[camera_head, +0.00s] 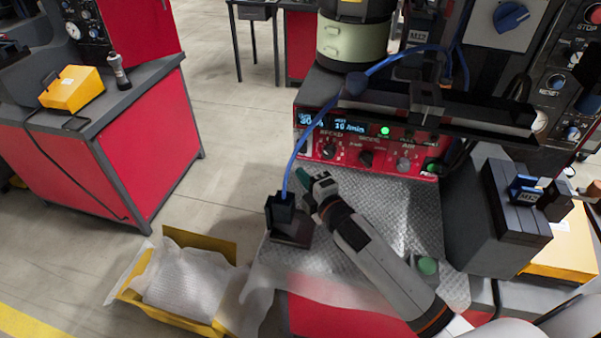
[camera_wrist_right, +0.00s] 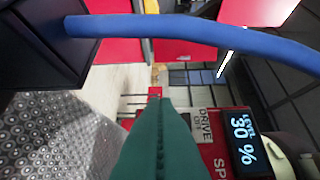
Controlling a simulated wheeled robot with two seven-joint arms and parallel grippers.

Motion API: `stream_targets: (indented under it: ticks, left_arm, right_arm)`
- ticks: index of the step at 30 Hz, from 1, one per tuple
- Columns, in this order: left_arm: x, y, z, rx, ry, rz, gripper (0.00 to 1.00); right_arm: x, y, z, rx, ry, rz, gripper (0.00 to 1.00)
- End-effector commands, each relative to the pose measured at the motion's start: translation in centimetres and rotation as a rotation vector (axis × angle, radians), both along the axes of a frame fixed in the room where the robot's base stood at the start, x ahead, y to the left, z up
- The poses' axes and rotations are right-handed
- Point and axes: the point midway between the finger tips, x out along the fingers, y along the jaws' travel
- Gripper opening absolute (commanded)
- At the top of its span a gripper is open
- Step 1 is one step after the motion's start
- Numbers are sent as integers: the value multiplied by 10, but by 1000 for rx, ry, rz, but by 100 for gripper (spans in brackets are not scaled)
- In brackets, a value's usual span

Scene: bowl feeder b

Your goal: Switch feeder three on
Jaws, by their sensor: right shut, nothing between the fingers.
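A red feeder control panel (camera_head: 350,155) faces me in the head view, with two lit blue displays, a glowing green light (camera_head: 385,131), several knobs and a small green part at its lower right. A display reading 30 % (camera_wrist_right: 243,140) shows in the right wrist view. I cannot read which feeder number this is. My right gripper (camera_head: 303,181) is left of and in front of the panel, near a blue cable (camera_head: 300,142). Its green fingers (camera_wrist_right: 157,105) are shut and empty, apart from the panel's controls. My left gripper is not in view.
The blue cable arches over the panel to a black block (camera_head: 290,220) close beside my right gripper. A metal plate (camera_head: 410,200) lies before the panel. A yellow box with white wrapping (camera_head: 190,285) is at lower left. A dark device (camera_head: 510,220) stands at right.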

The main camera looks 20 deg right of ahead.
Motion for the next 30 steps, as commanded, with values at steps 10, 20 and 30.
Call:
stream_targets:
  ticks: [10,20,30]
  left_arm:
    - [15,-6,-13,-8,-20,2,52]
    - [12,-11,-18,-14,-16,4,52]
    - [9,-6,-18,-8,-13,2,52]
  right_arm:
    - [-56,-11,-8,0,3,0,0]
    - [-83,-17,-8,0,0,-1,0]
    - [-83,-17,-8,0,0,-1,0]
